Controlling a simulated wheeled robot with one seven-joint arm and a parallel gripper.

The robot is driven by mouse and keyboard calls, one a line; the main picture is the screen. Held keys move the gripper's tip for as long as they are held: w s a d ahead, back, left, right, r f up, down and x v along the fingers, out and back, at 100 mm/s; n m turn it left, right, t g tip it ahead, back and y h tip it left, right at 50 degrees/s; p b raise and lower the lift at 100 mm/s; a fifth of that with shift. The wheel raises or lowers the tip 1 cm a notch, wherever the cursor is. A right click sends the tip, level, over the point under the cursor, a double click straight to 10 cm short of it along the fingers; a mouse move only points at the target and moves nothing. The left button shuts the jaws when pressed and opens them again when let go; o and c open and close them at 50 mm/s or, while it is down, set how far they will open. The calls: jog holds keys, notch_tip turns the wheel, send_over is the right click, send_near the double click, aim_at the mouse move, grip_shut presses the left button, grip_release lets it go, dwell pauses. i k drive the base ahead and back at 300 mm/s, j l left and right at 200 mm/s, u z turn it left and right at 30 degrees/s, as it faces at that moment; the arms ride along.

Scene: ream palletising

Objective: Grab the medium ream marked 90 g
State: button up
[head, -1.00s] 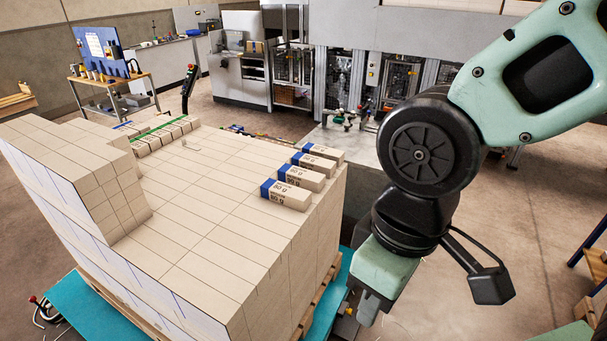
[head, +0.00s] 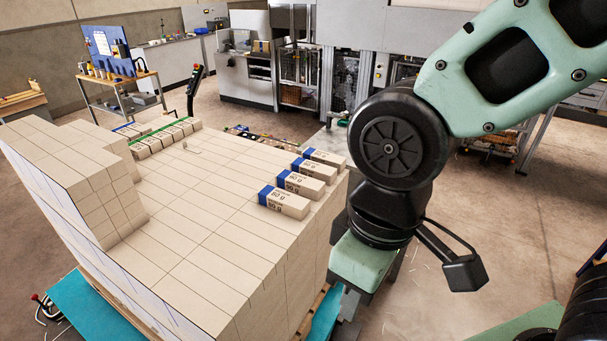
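My gripper (head: 351,283) hangs just right of the stack, pointing down, apart from the reams. Its fingers are largely hidden, so its opening does not show.
The big pale stack (head: 205,240) stands on a pallet with a taller block (head: 75,170) at left. Several reams (head: 165,137) with a green strip lie at its back left. Open floor (head: 500,230) is at right.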

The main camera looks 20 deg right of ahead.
aim_at(311, 188)
jog(key=i+l+u, duration=0.25)
jog(key=l, duration=0.65)
jog(key=l+u, duration=0.25)
jog(key=l, duration=0.65)
